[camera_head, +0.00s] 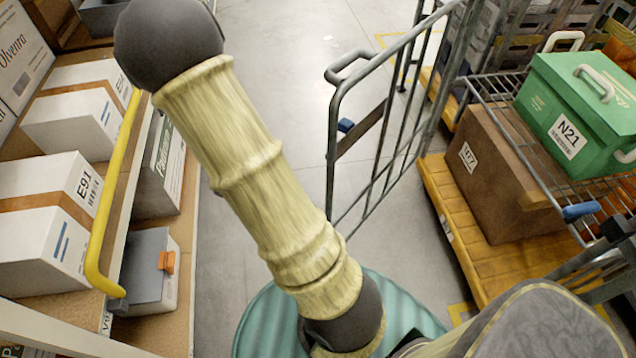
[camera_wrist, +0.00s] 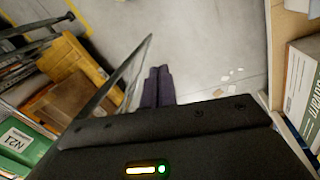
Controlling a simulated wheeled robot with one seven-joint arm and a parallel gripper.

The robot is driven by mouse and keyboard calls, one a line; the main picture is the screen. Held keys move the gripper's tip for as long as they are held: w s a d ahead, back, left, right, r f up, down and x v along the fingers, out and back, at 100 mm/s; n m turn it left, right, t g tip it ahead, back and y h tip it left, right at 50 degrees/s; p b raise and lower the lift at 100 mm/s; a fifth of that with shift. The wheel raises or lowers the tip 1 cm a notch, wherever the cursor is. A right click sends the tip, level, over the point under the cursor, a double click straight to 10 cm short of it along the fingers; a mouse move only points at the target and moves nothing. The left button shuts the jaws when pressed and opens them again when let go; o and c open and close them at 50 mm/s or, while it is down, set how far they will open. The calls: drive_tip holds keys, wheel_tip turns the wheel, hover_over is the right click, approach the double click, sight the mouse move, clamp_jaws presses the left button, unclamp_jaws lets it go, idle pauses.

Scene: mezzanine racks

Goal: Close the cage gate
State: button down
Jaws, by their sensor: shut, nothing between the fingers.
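The cage gate is a grey tubular metal frame with a flat cross plate (camera_head: 362,130) and a blue latch piece. In the head view it stands open, swung out from the roll cage into the aisle. In the wrist view the gate (camera_wrist: 122,76) shows as a thin slanted panel just left of my gripper. My gripper (camera_wrist: 158,72) has its two dark fingers together, with nothing between them, close beside the gate. I cannot tell whether they touch it. In the head view my arm crosses the middle and my gripper does not show.
The roll cage at right has a yellow base (camera_head: 455,215), a brown box (camera_head: 495,180) and a green crate (camera_head: 560,105) on a wire shelf (camera_head: 490,90). A rack with white boxes (camera_head: 45,200) and a yellow rail (camera_head: 105,215) lines the left. Aisle floor (camera_head: 270,80) is clear between.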

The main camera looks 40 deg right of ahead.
drive_tip(key=w+d+f+m+g+h+p, duration=0.1)
drive_tip(key=w+d+m+g+h+p, duration=0.2)
drive_tip(key=d+m, duration=0.5)
drive_tip(key=d+h+p, duration=0.1)
drive_tip(key=d+p, duration=0.1)
drive_tip(key=shift+w+f+p, duration=0.3)
drive_tip(key=shift+f+p, duration=0.1)
drive_tip(key=shift+d, duration=0.1)
drive_tip(key=s+d+f+p, duration=0.2)
drive_tip(key=s+d+f, duration=0.3)
drive_tip(key=s+f, duration=0.3)
